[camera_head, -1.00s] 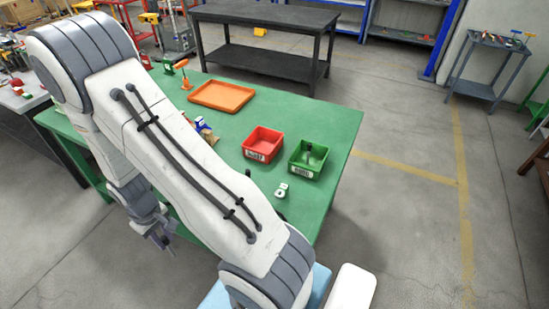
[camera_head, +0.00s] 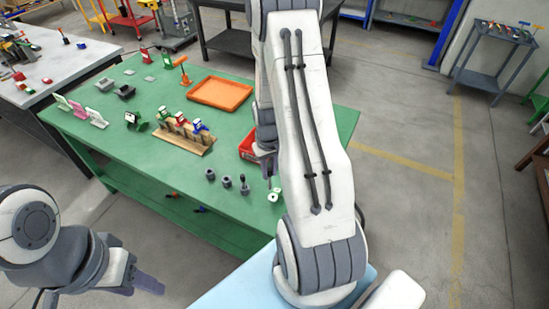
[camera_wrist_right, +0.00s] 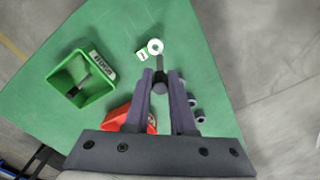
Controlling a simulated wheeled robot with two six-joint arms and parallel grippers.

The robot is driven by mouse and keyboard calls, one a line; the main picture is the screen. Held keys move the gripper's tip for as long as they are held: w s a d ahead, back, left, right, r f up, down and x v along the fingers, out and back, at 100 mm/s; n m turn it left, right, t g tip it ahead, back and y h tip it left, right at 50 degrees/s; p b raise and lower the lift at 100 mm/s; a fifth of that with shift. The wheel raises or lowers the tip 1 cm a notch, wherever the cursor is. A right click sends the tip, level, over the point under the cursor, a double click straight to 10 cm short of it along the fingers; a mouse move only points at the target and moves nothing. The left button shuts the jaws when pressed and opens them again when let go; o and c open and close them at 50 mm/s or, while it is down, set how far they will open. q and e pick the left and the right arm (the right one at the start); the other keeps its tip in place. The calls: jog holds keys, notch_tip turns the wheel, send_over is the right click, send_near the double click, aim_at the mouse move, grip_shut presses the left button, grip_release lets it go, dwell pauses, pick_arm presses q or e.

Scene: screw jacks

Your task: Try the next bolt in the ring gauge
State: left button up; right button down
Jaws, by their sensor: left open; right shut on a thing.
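In the head view my right gripper (camera_head: 266,160) hangs just behind the ring gauge (camera_head: 273,196). Loose bolts stand to the left: one (camera_head: 210,174), a second (camera_head: 226,182) and a third (camera_head: 244,184). A green bin (camera_wrist_right: 62,82) holds a dark bolt (camera_wrist_right: 82,82). My left gripper (camera_head: 147,284) is open, off the table's front.
A red bin (camera_head: 247,148) is partly hidden by my right arm. An orange tray (camera_head: 220,93) and a wooden rack with coloured pieces (camera_head: 185,138) stand further back on the green table (camera_head: 160,185). The table's front left is clear.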

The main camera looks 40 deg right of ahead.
jog(key=f+b, duration=0.3)
jog(key=d+f+b, duration=0.1)
jog(key=shift+s+f, duration=0.2)
jog(key=shift+f, duration=0.15)
dwell(0.3)
jog(key=shift+f, duration=0.1)
jog(key=shift+f+b, duration=1.65)
jog(key=shift+f, duration=0.25)
jog(key=shift+f, duration=0.15)
dwell(0.4)
notch_tip(320, 180, up, 7)
jog(key=p, duration=0.5)
jog(key=shift+f, duration=0.2)
